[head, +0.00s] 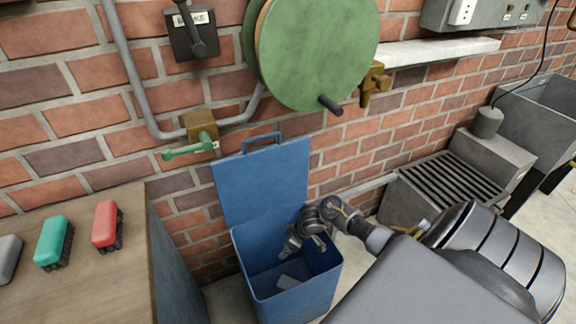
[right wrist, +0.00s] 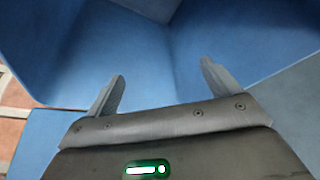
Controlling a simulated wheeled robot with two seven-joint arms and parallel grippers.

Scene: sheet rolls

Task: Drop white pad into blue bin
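The blue bin (head: 290,300) stands against the brick wall with its lid (head: 262,185) raised. My left gripper is out of view.
A wooden table (head: 110,275) at the left carries a green brush (head: 53,240), a red brush (head: 106,224) and a grey one (head: 8,250). A green valve handle (head: 188,150) and a green reel (head: 318,50) are on the wall. A grated grey box (head: 440,185) stands right.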

